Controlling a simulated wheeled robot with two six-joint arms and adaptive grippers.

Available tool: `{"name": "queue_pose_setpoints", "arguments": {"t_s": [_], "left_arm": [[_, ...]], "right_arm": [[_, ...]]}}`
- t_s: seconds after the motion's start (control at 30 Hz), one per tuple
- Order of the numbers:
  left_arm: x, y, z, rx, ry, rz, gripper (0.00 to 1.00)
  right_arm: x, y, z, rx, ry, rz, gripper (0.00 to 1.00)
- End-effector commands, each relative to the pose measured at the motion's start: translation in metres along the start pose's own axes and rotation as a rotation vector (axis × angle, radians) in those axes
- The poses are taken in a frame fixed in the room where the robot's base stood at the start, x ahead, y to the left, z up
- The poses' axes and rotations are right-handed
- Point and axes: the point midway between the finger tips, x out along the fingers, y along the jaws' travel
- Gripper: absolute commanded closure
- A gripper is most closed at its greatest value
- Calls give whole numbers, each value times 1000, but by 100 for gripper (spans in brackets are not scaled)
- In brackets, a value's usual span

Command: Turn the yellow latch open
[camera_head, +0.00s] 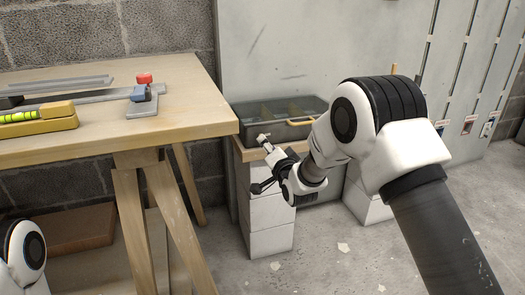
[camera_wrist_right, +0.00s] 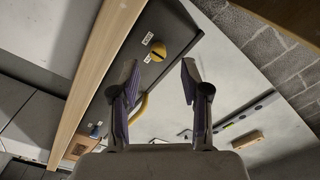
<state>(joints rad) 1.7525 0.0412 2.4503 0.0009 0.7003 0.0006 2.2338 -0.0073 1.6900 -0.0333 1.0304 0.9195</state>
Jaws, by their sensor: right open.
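The yellow latch (camera_wrist_right: 158,51) is a round knob with a dark slot on the dark front of a case (camera_wrist_right: 125,75), with small white labels beside it. In the head view the case (camera_head: 255,132) stands on a wooden board, and I cannot make out the latch there. My right gripper (camera_wrist_right: 160,88) is open and empty, its fingers apart on either side of the latch in the wrist picture, with a gap before it. In the head view the right gripper (camera_head: 262,162) is in front of the case's left part. My left gripper is not in view.
A yellow handle (camera_wrist_right: 140,107) sits on the case near one finger. The workbench (camera_head: 190,120) at left carries a yellow level (camera_head: 40,122) and a red-and-blue clamp (camera_head: 142,87). White blocks (camera_head: 268,215) support the board. Open floor (camera_head: 340,260) lies below.

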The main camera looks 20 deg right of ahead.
Motion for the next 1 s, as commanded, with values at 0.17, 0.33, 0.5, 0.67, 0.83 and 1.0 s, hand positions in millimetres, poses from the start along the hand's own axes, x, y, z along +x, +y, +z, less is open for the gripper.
{"name": "queue_pose_setpoints", "arguments": {"t_s": [0.17,0.33,0.5,0.67,0.83,1.0], "left_arm": [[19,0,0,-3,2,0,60],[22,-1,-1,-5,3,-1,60],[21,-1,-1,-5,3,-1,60],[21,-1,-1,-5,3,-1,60],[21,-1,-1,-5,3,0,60],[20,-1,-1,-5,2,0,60]], "right_arm": [[34,4,4,0,1,-1,54],[48,2,2,0,-1,1,54],[49,2,1,0,-2,2,54],[49,2,1,0,-2,2,96],[48,2,1,0,-2,2,100],[48,1,1,-8,-2,3,100]]}}
